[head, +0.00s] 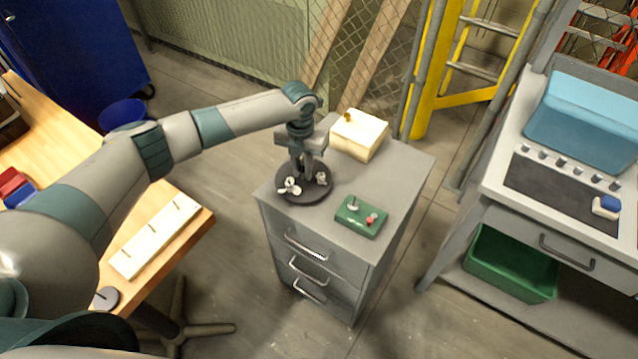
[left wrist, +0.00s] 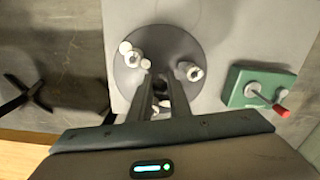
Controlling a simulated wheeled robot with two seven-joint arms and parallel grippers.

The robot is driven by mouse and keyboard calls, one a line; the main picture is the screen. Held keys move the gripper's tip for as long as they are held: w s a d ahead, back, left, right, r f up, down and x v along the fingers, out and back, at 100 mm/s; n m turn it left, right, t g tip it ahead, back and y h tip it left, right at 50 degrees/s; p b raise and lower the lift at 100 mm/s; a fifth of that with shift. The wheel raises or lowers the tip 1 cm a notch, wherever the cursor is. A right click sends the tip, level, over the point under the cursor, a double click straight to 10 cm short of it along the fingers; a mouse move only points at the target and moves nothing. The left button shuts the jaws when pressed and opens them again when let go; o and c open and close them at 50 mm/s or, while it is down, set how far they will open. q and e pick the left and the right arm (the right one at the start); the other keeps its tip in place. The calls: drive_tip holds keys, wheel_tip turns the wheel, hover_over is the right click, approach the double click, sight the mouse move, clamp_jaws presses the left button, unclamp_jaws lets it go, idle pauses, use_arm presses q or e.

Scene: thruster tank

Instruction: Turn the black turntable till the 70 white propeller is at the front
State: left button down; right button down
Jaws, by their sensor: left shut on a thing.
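The black turntable (head: 304,198) lies on top of a grey drawer cabinet. It also shows in the left wrist view (left wrist: 165,38). A white propeller (head: 289,187) stands at its front left and another pale one (head: 321,178) at its right. In the left wrist view they are a left propeller (left wrist: 130,54) and a right propeller (left wrist: 190,71). More pale parts show between my fingers. No number is readable. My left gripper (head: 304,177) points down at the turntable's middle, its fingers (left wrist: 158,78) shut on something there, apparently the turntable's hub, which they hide. My right gripper is out of view.
A green control box (head: 361,216) with a lever and red knob stands on the cabinet (head: 405,165), right of the turntable. A cream box (head: 358,135) stands behind. A wooden bench (head: 190,222) is at left, a grey workstation (head: 500,195) at right.

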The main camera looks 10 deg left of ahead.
sight(302, 167)
use_arm(q)
drive_tip(key=shift+m, duration=0.6)
drive_tip(key=shift+m+b, duration=0.6)
drive_tip(key=shift+m, duration=0.9)
drive_tip(key=c, duration=1.7)
unclamp_jaws()
drive_tip(key=shift+r+p, duration=3.45)
drive_tip(key=shift+r, duration=1.05)
